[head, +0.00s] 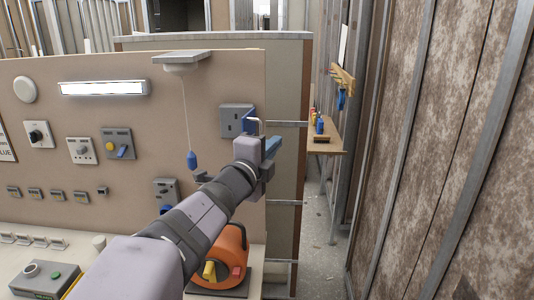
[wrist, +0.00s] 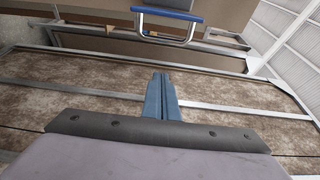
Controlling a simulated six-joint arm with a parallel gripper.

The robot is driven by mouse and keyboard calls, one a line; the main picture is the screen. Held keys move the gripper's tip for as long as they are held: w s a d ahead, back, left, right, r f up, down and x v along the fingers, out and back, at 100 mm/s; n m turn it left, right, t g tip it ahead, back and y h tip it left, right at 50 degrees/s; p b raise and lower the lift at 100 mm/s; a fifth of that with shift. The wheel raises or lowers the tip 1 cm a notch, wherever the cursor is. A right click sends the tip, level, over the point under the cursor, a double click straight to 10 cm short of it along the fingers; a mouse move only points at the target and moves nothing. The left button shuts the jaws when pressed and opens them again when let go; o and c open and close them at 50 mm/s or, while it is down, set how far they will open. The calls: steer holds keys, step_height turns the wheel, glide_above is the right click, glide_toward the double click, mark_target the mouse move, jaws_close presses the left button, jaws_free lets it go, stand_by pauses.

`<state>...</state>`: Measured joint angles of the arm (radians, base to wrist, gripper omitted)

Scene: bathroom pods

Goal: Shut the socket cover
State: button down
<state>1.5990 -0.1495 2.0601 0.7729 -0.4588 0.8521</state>
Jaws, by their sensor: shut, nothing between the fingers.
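The grey socket (head: 234,121) is mounted on the beige panel near its right edge. Its blue cover (head: 249,118) stands open, sticking out from the socket's right side, with a metal handle (head: 260,125) on it. In the wrist view the cover's blue edge (wrist: 168,13) and its U-shaped handle (wrist: 165,41) show at the top. My gripper (head: 273,146) is at the right of the socket, just below and right of the handle. In the wrist view its blue fingers (wrist: 162,82) are together and empty, with a gap between them and the handle.
A pull cord with a blue end (head: 191,160) hangs left of my arm. Switches and another socket (head: 81,150) are on the panel's left. An orange reel (head: 229,255) stands below my arm.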

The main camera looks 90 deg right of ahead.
steer(key=shift+w+d+p, duration=0.4)
steer(key=shift+d+p, duration=0.25)
steer(key=shift+d, duration=0.1)
steer(key=shift+w+d+p, duration=0.4)
steer(key=shift+d+p, duration=0.3)
steer(key=shift+w+d+p, duration=0.4)
steer(key=shift+d+p, duration=0.25)
steer(key=shift+d, duration=0.1)
steer(key=shift+w, duration=0.15)
steer(key=shift+w+a+g, duration=0.1)
steer(key=shift+w+g, duration=0.1)
steer(key=shift+g, duration=0.1)
